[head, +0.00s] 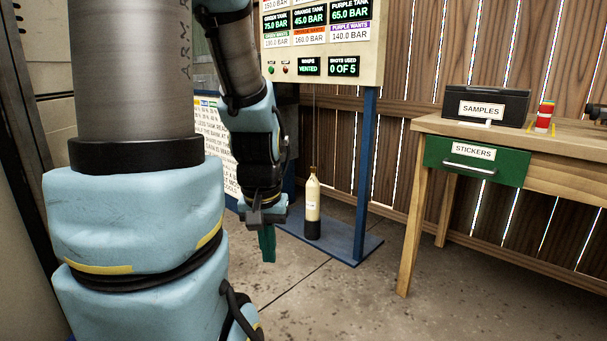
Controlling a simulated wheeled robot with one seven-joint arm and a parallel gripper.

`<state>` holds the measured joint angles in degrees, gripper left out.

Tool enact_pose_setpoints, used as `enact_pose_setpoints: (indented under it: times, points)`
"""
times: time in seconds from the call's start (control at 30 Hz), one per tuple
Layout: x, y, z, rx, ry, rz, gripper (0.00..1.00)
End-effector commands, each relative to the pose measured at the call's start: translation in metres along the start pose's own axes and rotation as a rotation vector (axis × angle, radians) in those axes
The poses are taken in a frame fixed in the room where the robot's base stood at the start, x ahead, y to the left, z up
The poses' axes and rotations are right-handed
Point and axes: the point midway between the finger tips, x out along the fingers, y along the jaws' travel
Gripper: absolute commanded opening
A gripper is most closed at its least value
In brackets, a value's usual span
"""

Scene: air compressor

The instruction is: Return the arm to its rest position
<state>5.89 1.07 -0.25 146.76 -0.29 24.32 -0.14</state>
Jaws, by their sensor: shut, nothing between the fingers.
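My arm, with light blue joint covers, fills the left of the head view and bends down toward the middle. My gripper (267,246) hangs at its end, pointing down, with its green fingers together and nothing seen between them. It is to the left of a cream bottle (313,205) with a dark base, and apart from it. The bottle stands upright on the blue base plate (352,243) of a panel stand.
A display panel (349,69) shows tank pressures, "VENTED" and "0 OF 5". A wooden table (425,123) at right carries a black SAMPLES box (487,93) and a green STICKERS drawer (490,171). A printed sign (214,140) is behind my arm. The front floor is clear.

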Motion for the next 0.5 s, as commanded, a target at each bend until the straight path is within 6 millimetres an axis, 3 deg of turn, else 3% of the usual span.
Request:
enact_pose_setpoints:
  times: [0.03,0.17,0.5]
  points:
    - [-0.022,0.000,-0.003,0.000,0.000,0.000,0.00]
    - [-0.054,0.001,-0.008,0.000,0.001,0.000,0.00]
    - [-0.158,0.001,-0.023,-0.001,0.002,0.000,0.00]
